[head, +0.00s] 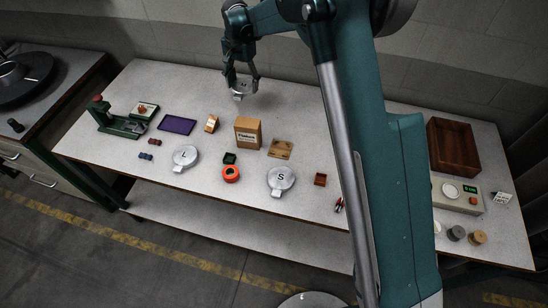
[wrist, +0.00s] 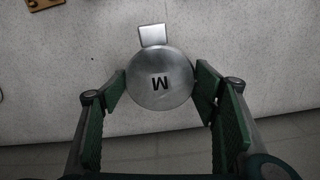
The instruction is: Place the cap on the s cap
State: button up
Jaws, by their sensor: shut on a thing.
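My gripper (head: 243,80) is at the far side of the table, with its fingers on both sides of a silver round cap with a small square brim. This held cap (wrist: 160,84) shows in the wrist view with a letter that looks like an M, and its brim points to the top of the picture. Whether it touches the table or hangs just above is hard to tell. The S cap (head: 281,178), silver with a black S, lies nearer the front edge, right of centre. The L cap (head: 186,156) lies to its left. Both are apart from my gripper.
A cardboard box (head: 248,131) stands between my gripper and the S cap. My arm covers part of the table's right side.

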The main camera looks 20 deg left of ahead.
notch_tip(320, 180, up, 7)
jog(key=shift+r, duration=0.1)
jog(key=shift+s+d, duration=0.4)
jog(key=shift+s, duration=0.1)
jog(key=s+d+r+p, duration=0.1)
jog(key=s+d, duration=1.1)
jog(key=s, duration=0.4)
jog(key=p, duration=0.1)
send_over(281, 177)
jog(key=f, duration=0.1)
jog(key=shift+s+f, duration=0.1)
jog(key=shift+f, duration=2.5)
jog(key=shift+f, duration=2.95)
